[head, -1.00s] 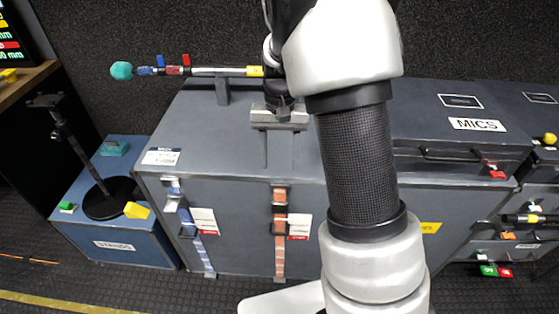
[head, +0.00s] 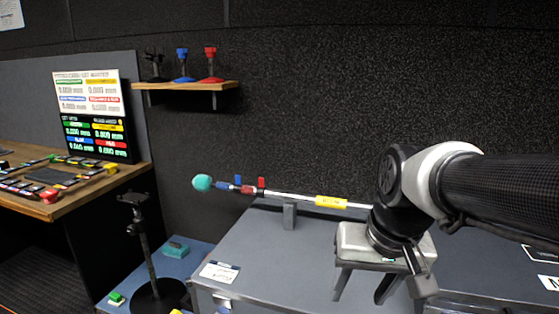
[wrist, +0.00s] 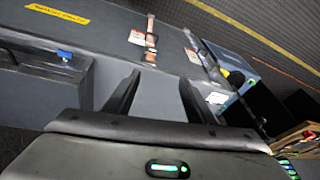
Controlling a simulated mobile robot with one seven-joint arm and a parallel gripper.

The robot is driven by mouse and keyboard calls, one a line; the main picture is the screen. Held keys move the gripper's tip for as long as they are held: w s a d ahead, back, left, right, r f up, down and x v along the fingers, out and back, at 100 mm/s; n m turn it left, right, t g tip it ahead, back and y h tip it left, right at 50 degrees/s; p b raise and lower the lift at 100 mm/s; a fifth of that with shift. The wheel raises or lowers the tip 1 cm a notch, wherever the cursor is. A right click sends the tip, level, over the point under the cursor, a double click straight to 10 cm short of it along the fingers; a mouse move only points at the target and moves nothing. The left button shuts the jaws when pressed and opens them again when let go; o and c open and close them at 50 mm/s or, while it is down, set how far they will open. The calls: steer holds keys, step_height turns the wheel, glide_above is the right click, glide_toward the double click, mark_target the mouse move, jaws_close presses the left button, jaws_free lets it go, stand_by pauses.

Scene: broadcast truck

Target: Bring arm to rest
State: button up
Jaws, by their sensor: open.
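My gripper (head: 362,292) is open and empty, with its fingers pointing down over the top of the large grey case (head: 252,245). In the wrist view the two dark fingers (wrist: 159,78) stand apart with nothing between them. My arm comes in from the right edge of the head view. A pole with a teal ball end (head: 202,183), blue and red clips and a yellow band (head: 331,202) lies on a support (head: 289,216) on the case. The pole's right end is hidden behind my wrist.
A black stand (head: 145,240) rises on the blue case at lower left. A desk with controls and a screen (head: 97,137) is at far left. A wall shelf (head: 185,86) holds small blue and red items. The dark wall (head: 400,80) above my arm is clear.

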steer(key=s+r+n+t, duration=0.1)
steer(key=s+r+t, duration=0.1)
steer(key=s, duration=0.5)
step_height(320, 180, up, 20)
steer(key=p, duration=2)
steer(key=shift+d+h, duration=0.2)
steer(key=shift+h, duration=0.2)
steer(key=shift+a+f, duration=0.1)
